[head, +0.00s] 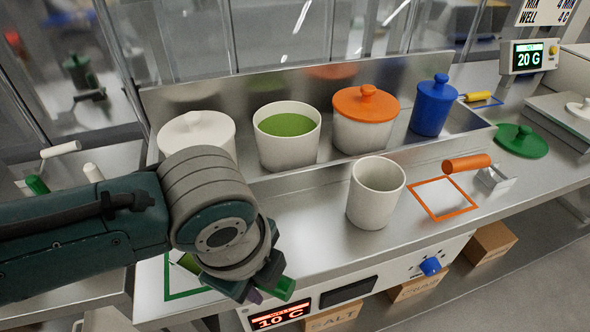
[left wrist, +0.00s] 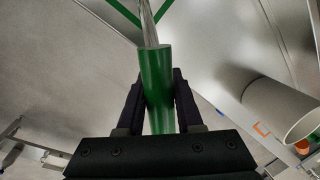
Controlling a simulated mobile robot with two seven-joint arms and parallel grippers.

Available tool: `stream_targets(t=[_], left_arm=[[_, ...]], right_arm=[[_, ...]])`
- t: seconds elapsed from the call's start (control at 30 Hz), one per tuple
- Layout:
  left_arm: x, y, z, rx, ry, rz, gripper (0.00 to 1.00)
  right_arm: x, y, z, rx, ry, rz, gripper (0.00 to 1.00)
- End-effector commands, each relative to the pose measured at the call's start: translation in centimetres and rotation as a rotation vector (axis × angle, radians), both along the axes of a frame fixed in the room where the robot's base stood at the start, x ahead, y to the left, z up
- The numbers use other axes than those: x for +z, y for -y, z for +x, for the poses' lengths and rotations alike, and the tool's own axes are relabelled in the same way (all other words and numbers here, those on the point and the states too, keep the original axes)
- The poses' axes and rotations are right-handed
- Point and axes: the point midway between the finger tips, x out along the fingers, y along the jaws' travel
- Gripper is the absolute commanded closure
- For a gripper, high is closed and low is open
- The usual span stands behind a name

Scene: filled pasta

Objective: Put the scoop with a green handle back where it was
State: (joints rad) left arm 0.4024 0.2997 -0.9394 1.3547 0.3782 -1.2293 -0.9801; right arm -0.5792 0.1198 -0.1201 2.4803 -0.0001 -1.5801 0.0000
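My left gripper (head: 264,284) is low over the front of the counter. It is shut on the green handle (head: 284,289) of the scoop, whose end sticks out past the fingers. In the left wrist view the green handle (left wrist: 156,85) lies between the two dark fingers, with the scoop's metal shaft (left wrist: 148,22) running beyond it. A green outlined square (head: 168,278) is marked on the counter, partly hidden by my arm; its lines (left wrist: 120,10) show past the scoop. I cannot tell whether the scoop touches the counter. My right gripper is not in view.
An open pot with green contents (head: 288,152), an orange-lidded pot (head: 362,135) and a blue jar (head: 432,108) stand behind. An empty white pot (head: 374,200) stands right of my gripper. An orange-handled scoop (head: 467,163) lies near an orange outline (head: 458,210). A green lid (head: 520,142) lies farther right.

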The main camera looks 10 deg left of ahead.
Motion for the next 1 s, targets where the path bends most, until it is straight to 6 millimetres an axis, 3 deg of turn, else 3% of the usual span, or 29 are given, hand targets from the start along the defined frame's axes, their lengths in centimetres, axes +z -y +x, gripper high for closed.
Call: stream_targets(t=[0.23, 0.57, 1.0], left_arm=[[0.1, 0.0, 0.0, 0.0, 0.0, 0.0, 0.37], [0.8, 0.0, 0.0, 0.0, 0.002, -0.001, 0.37], [9.3, -0.3, -1.7, -0.001, 0.004, -0.003, 0.37]], right_arm=[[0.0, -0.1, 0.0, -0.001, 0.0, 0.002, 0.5], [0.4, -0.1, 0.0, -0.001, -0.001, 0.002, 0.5], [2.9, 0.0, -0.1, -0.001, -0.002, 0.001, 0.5]])
